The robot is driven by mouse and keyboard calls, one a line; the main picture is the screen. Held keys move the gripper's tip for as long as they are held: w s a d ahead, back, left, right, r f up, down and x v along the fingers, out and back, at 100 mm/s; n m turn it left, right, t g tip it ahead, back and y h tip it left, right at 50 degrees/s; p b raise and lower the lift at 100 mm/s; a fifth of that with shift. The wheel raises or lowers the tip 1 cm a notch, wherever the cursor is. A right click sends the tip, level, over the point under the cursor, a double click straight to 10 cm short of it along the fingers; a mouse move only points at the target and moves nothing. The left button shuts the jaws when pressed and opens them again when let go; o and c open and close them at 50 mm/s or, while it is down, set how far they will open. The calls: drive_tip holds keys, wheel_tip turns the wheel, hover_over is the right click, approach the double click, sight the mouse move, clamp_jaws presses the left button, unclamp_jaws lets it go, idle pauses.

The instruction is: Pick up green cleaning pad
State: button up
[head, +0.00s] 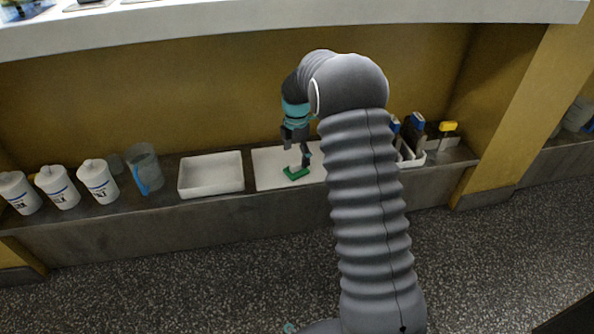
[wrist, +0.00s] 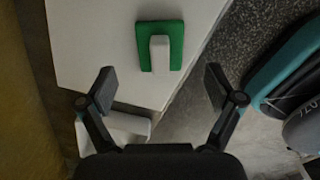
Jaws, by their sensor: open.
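The green cleaning pad (head: 296,173) lies on a white board (head: 267,181) on the low shelf in the head view. In the wrist view, the green pad (wrist: 176,44) shows a pale raised block on its middle and lies near the edge of the white board (wrist: 85,30). My gripper (head: 297,148) is just over the pad in the head view. In the wrist view, my gripper (wrist: 158,88) has its two fingers spread wide with nothing between them, and the pad appears beyond the fingertips. My arm hides part of the board's right side.
A white tray (head: 211,190) stands left of the board. A clear jug (head: 146,168) and several white bottles (head: 98,181) stand farther left. A white holder (head: 411,160) with upright blue-topped tools and a yellow-topped item (head: 447,127) are to the right. A counter (head: 250,30) overhangs above.

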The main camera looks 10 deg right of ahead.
sight(297, 163)
wheel_tip(297, 163, down, 5)
drive_tip(key=shift+b, duration=0.4)
drive_tip(key=c, duration=1.3)
drive_tip(key=shift+r, duration=0.85)
drive_tip(key=shift+c, duration=0.2)
wheel_tip(297, 163, up, 3)
drive_tip(key=shift+f+p, duration=0.1)
drive_tip(key=shift+p, duration=0.45)
drive_tip(key=s+d+r, duration=0.1)
drive_tip(key=d+r, duration=0.2)
drive_tip(key=d, duration=0.2)
drive_tip(key=s+d+r+p, duration=0.1)
drive_tip(key=d+r, duration=0.2)
drive_tip(key=d, duration=0.3)
drive_tip(key=shift+s+d+r, duration=0.2)
drive_tip(key=shift+s+r, duration=0.05)
drive_tip(key=shift+r, duration=0.05)
drive_tip(key=o, duration=0.7)
drive_tip(key=c, duration=0.5)
drive_tip(key=shift+o, duration=0.2)
drive_tip(key=shift+s+f, duration=0.1)
